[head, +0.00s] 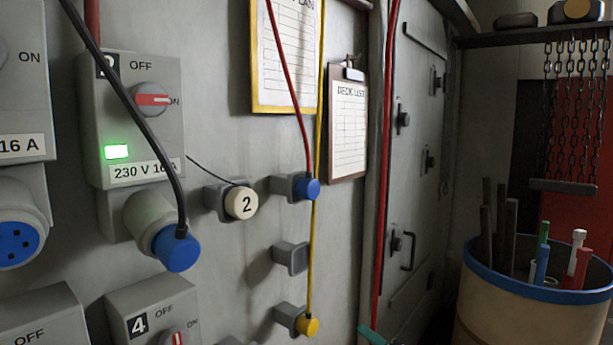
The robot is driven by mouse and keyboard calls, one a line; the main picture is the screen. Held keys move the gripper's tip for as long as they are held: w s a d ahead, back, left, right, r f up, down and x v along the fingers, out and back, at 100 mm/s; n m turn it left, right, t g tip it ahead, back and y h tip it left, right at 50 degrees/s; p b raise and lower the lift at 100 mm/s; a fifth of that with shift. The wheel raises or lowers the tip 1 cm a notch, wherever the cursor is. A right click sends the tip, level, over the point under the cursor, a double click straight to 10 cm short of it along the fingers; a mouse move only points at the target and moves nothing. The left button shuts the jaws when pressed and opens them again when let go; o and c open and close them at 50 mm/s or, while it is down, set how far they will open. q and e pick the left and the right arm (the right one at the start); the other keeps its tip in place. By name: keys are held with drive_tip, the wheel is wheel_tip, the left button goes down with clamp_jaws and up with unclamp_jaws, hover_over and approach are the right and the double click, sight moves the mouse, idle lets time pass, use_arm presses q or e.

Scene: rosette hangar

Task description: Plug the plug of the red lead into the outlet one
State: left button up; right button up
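The red lead (290,90) hangs down the wall from the top edge. Its blue plug (308,188) sits at a grey wall holder (285,186). At the left edge is a blue socket face (14,240) with dark holes and nothing in it, under a cut-off switch box (22,90) marked 16 A. Its number is out of view, so I cannot read which outlet it is. The box to its right (165,90) has its number partly hidden by a black lead.
The black lead (130,105) ends in a blue plug (176,250) at that second box, whose green lamp (117,152) is lit. A cap marked 2 (242,203), an empty holder (292,258) and a yellow plug (308,326) line the wall. Box 4 (150,310) is below.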

drive_tip(key=a+r+n+g+y+p, duration=0.15)
drive_tip(key=r+n, duration=0.35)
drive_tip(key=r, duration=0.5)
drive_tip(key=a+r+n+g+y+p, duration=0.15)
drive_tip(key=r+n, duration=0.35)
drive_tip(key=r, duration=0.5)
drive_tip(key=n+g+p, duration=0.1)
drive_tip(key=n+p, duration=0.1)
drive_tip(key=n, duration=0.6)
approach(314, 190)
drive_tip(key=shift+w+a+r+h, duration=0.3)
drive_tip(key=shift+a+r+h, duration=0.1)
drive_tip(key=shift+a, duration=0.1)
drive_tip(key=p+x, duration=0.2)
drive_tip(key=x, duration=0.7)
drive_tip(key=shift+f, duration=0.1)
